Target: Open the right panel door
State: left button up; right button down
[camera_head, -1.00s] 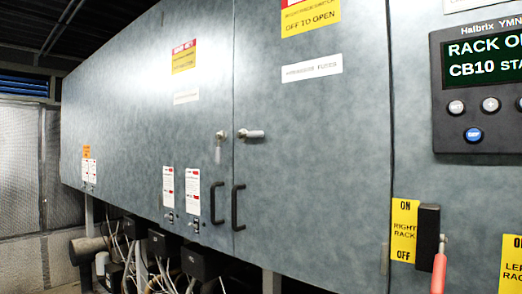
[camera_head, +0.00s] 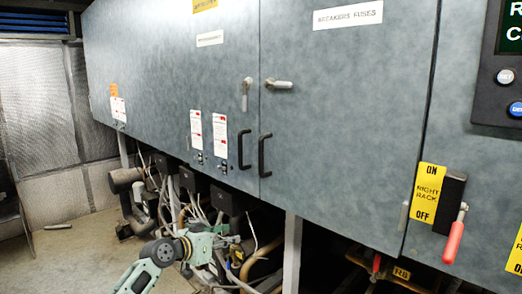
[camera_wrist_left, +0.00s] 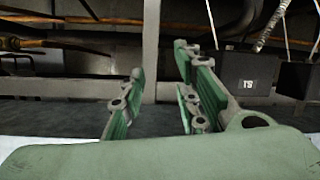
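The right panel door (camera_head: 350,130) is a grey-blue metal door with a "BREAKERS FUSES" label, and it looks shut. Its black pull handle (camera_head: 265,155) is upright near its left edge. Its metal latch lever (camera_head: 278,84) lies horizontal above the handle. My left gripper (camera_head: 235,255) is below the doors, low and left of the pull handle, in front of the cables. In the left wrist view its green fingers (camera_wrist_left: 158,75) are apart with nothing between them. My right gripper is not in view.
The left door (camera_head: 175,70) is also shut, with its own pull handle (camera_head: 243,150) and a hanging latch lever (camera_head: 246,95). A red-handled switch (camera_head: 455,235) is on the right. Black boxes and cables (camera_head: 205,195) hang under the cabinet. Floor (camera_head: 85,250) shows at the lower left.

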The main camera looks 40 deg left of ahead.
pick_arm(q)
jog(key=d+r+m+t+h+p, duration=0.1)
jog(key=d+r+m+t+h, duration=0.2)
jog(key=r, duration=1.5)
jog(key=m+h, duration=0.2)
send_near(261, 171)
notch_tip(261, 171, up, 4)
jog(key=w, duration=0.3)
jog(key=p+x, duration=0.1)
jog(key=x, duration=0.1)
jog(key=p+x, duration=0.2)
jog(key=x, duration=0.1)
jog(key=p+x, duration=0.2)
jog(key=shift+w+d+f, duration=0.2)
jog(key=shift+f, duration=0.05)
jog(key=shift+c, duration=0.3)
grip_shut()
